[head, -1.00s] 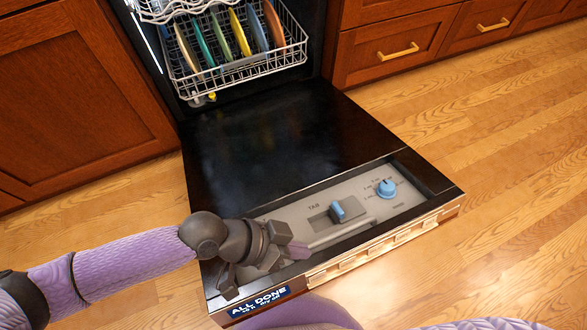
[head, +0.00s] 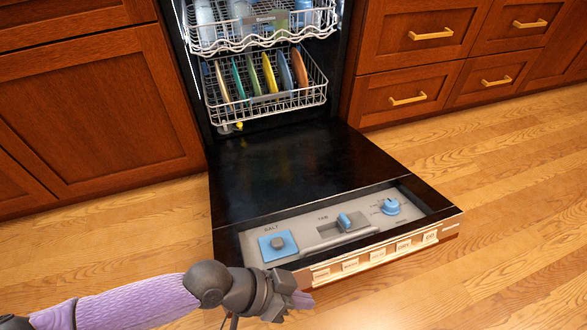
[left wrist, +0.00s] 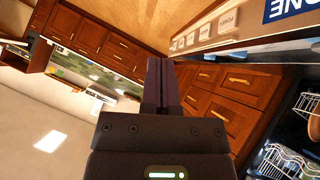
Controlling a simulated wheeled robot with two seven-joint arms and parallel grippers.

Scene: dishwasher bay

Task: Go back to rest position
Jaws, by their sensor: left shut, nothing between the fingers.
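My left gripper (head: 290,300) is in front of the near left corner of the lowered dishwasher door (head: 270,165), at the lower middle of the head view. In the left wrist view its two dark fingers (left wrist: 161,85) lie together with nothing between them. The gripper covers part of the door's front edge. My right gripper is in neither view.
The door panel has a blue salt cap (head: 277,245), a blue tab slider (head: 345,221) and a blue knob (head: 390,206). The lower rack (head: 270,105) holds several coloured plates. Wooden drawers (head: 410,90) stand to the right. The floor (head: 500,220) right of the door is clear.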

